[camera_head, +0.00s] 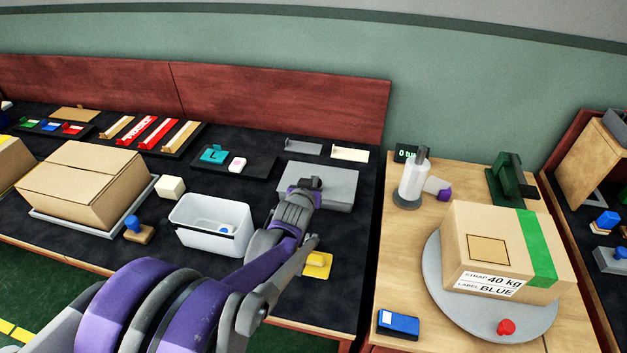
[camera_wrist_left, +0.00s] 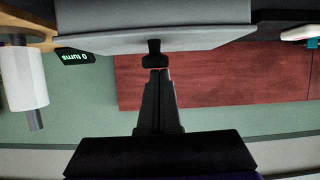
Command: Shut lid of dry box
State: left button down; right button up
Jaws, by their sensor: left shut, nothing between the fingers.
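A grey box (camera_head: 345,180), which I take to be the dry box, sits on the dark bench near its right end. Its flat grey top looks level; I cannot tell whether a gap is left under the lid. My left gripper (camera_head: 312,183) is over the top of the box, fingers shut and empty. In the left wrist view the shut fingertips (camera_wrist_left: 154,44) are at the edge of the grey slab (camera_wrist_left: 215,36); whether they touch it is unclear. My arm hides part of the box's left and front sides. My right gripper is not in view.
A white open bin (camera_head: 190,235) stands left of my forearm, and a yellow block (camera_head: 318,264) lies in front of the box. Left are a carton (camera_head: 75,175) and trays. Right, a wooden table holds a carton (camera_head: 500,250) on a turntable and a white roll (camera_head: 414,182).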

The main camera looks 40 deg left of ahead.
pick_arm(q)
jog(key=shift+s+d+f, duration=0.2)
jog(key=shift+f, duration=0.25)
jog(key=shift+s+d+f, duration=0.2)
jog(key=shift+f, duration=0.2)
jog(key=r+p, duration=0.1)
jog(key=r, duration=0.1)
jog(key=r+p, duration=0.1)
jog(key=r, duration=0.1)
jog(key=r+p, duration=0.2)
jog(key=shift+w+a, duration=0.3)
jog(key=shift+w, duration=0.05)
jog(key=s+d+f+b, duration=0.1)
jog(key=s+d+f, duration=0.3)
jog(key=s, duration=0.4)
jog(key=shift+s+d+f+b, duration=0.15)
jog(key=shift+d+b, duration=0.05)
jog(key=shift+b, duration=0.1)
